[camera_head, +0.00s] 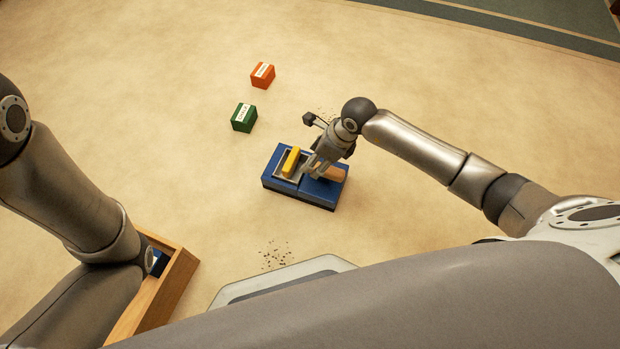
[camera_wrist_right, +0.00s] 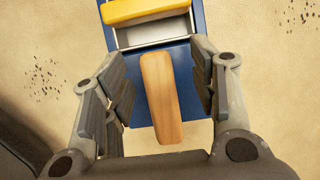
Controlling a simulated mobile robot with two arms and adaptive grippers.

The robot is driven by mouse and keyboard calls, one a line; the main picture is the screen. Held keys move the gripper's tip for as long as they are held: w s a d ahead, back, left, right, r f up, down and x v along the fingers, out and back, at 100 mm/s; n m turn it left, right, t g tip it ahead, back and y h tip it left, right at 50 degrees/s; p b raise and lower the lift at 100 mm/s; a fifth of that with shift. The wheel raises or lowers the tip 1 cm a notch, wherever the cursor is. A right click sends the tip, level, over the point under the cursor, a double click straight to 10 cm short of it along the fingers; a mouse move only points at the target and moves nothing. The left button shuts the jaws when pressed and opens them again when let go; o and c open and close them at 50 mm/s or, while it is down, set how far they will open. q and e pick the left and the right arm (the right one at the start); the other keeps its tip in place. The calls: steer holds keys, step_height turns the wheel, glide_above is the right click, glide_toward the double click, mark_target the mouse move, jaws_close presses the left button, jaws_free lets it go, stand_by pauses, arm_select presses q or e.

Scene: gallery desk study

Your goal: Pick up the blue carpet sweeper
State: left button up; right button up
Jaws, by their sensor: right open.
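The blue carpet sweeper (camera_head: 318,191) sits on the pale floor in the middle of the head view, with a yellow bar and a light open tray at its left part. Its wooden handle (camera_wrist_right: 160,95) shows in the right wrist view, with the blue body (camera_wrist_right: 185,62) under it. My right gripper (camera_head: 312,169) is over the sweeper. In the wrist view its open fingers (camera_wrist_right: 163,88) stand on both sides of the handle, with gaps to each side. I cannot tell how far down the fingers reach. My left gripper is not in view; only my left arm shows.
A green box (camera_head: 244,118) and an orange box (camera_head: 262,75) stand beyond the sweeper to the left. Dark crumbs (camera_head: 275,255) lie on the floor in front of it, and more near my right gripper. A wooden-sided tray (camera_head: 172,290) is at lower left, partly behind my left arm.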

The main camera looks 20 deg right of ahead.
steer(key=b+x, duration=0.3)
steer(key=x, duration=0.1)
steer(key=shift+s+a, duration=0.1)
steer(key=shift+a, duration=0.1)
steer(key=shift+c, duration=0.3)
jaws_close()
steer(key=shift+r, duration=0.1)
